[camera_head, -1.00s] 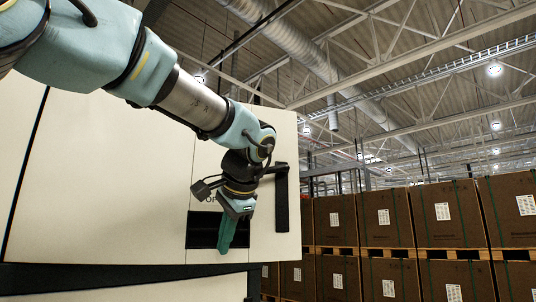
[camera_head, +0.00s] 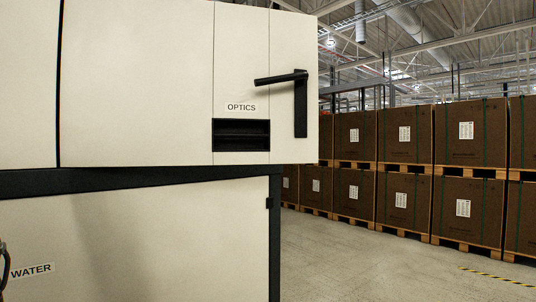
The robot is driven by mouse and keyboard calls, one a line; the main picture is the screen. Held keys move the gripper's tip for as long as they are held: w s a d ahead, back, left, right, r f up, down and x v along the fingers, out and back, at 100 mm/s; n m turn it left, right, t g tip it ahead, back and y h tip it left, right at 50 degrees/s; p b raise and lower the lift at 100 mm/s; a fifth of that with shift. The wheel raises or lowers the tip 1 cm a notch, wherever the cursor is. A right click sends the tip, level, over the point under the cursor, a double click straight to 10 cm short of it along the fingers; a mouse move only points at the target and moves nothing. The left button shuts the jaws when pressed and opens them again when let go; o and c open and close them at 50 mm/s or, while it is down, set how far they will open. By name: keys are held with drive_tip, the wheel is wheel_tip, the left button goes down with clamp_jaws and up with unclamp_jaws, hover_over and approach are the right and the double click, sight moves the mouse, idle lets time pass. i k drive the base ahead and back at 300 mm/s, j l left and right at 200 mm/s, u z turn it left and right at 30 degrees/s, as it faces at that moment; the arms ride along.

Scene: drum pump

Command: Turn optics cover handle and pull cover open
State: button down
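The optics cover (camera_head: 240,60) is a cream panel on the upper cabinet, labelled OPTICS (camera_head: 241,107). It looks closed, with its face flush with the panels beside it. Its black handle (camera_head: 281,78) sits near the right edge. The lever lies nearly level, pointing left from the top of an upright black plate (camera_head: 301,108). A dark recessed slot (camera_head: 241,135) is below the label. My gripper and arm are not in view, and nothing touches the handle.
A lower cream cabinet panel marked WATER (camera_head: 32,270) stands under a dark frame beam (camera_head: 120,180). Brown boxes on pallets (camera_head: 465,140) are stacked in two tiers at the right. The floor (camera_head: 370,265) between cabinet and boxes is clear, with yellow-black tape (camera_head: 498,276) on it.

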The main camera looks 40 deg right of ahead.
sight(143, 83)
drive_tip(key=l+u, duration=0.25)
drive_tip(key=k+l+u, duration=0.2)
drive_tip(key=l, duration=0.15)
drive_tip(key=k+l+u, duration=0.1)
drive_tip(key=l+u, duration=0.15)
drive_tip(key=k+l+u, duration=0.1)
drive_tip(key=k+l, duration=0.15)
drive_tip(key=l, duration=0.3)
drive_tip(key=k+l, duration=0.3)
drive_tip(key=l, duration=0.2)
drive_tip(key=k+l+u, duration=0.15)
drive_tip(key=k+l, duration=0.15)
drive_tip(key=l, duration=0.2)
drive_tip(key=k+l+u, duration=0.1)
drive_tip(key=k+l, duration=0.2)
drive_tip(key=l, duration=0.15)
